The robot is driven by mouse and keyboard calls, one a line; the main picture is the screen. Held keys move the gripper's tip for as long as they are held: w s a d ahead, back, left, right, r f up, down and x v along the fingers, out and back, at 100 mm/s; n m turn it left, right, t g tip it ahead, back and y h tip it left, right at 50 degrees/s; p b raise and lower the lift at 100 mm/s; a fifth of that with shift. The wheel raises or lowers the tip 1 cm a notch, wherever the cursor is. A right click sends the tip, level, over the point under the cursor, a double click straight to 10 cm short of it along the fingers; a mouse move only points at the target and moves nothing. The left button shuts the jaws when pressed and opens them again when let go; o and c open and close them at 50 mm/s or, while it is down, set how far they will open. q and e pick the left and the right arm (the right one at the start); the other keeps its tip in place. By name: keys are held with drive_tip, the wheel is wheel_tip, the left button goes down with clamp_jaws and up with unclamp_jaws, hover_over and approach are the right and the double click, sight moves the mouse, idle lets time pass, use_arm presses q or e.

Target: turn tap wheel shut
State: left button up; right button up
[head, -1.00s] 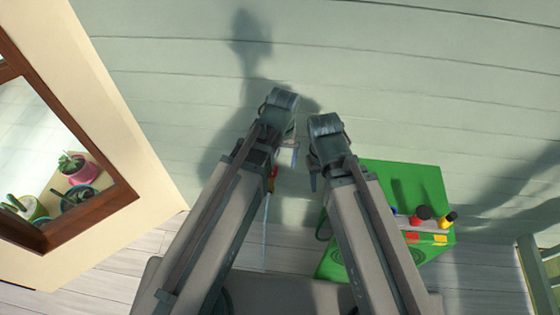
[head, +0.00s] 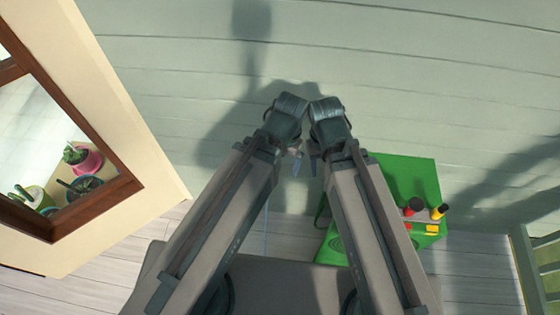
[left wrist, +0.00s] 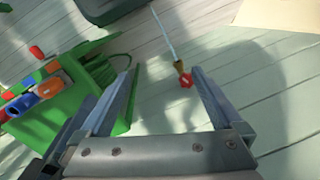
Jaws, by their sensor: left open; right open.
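The tap shows in the left wrist view as a small brass body (left wrist: 179,67) with a red wheel (left wrist: 186,81) on the pale plank wall. A thin pale stream of water (left wrist: 163,34) runs from it. In the head view my arms hide the tap, and only part of the stream (head: 266,232) shows. My left gripper (left wrist: 166,71) is open, and the red wheel appears between its fingers, nearer the right one in that view. I see no contact. My right gripper (head: 314,160) is open and empty, close beside the left one.
A green toolbox-like stand (head: 410,178) with red and yellow-handled items is right of my right arm. A window (head: 75,165) with potted plants is at the left. A green slatted piece (head: 540,265) stands at the far right. The wall above is bare.

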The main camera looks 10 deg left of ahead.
use_arm(q)
drive_tip(key=w+a+f+n+b, duration=0.2)
drive_tip(key=w+f+n+b, duration=0.3)
drive_tip(key=w, duration=0.3)
drive_tip(key=w+a+f+n+h+b, duration=0.1)
drive_tip(key=w+a+f+n+b, duration=0.2)
drive_tip(key=w+f+n+b, duration=0.3)
drive_tip(key=shift+w+a, duration=0.3)
drive_tip(key=shift+w, duration=0.75)
drive_tip(key=shift+f, duration=0.15)
wheel_tip(320, 180, down, 14)
drive_tip(key=b, duration=1.3)
drive_tip(key=shift+r+b, duration=0.2)
drive_tip(key=shift+b, duration=0.15)
drive_tip(key=c, duration=1.4)
